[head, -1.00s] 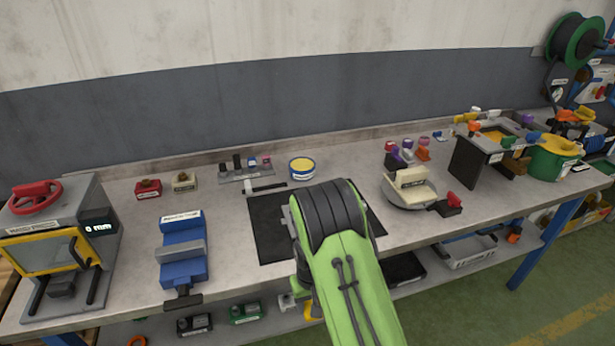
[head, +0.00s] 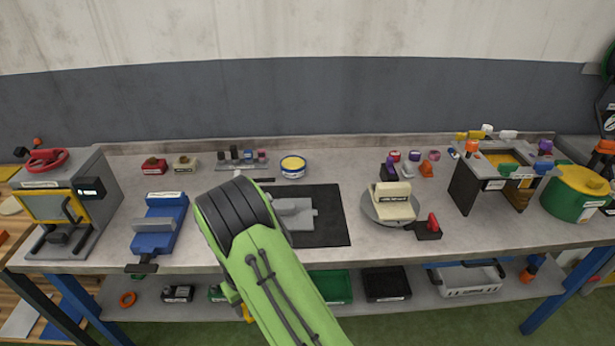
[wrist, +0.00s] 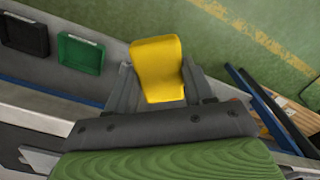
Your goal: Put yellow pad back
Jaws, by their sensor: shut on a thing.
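The yellow pad (wrist: 157,68) stands out between the two fingers of my gripper (wrist: 160,88) in the wrist view. The gripper is shut on its lower part, which the fingers and wrist partly hide. In the head view a small bit of yellow (head: 248,314) shows beside my green arm, low in front of the bench; the arm hides the gripper itself. Green floor lies beyond the pad in the wrist view.
On the lower shelf stand a green tray (head: 331,287), a black tray (head: 386,284) and a white basket (head: 467,280). The bench holds a blue vise (head: 160,222), a round turntable (head: 390,208) and a grey press (head: 90,210). A black mat (head: 325,228) bears a grey fixture (head: 293,214).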

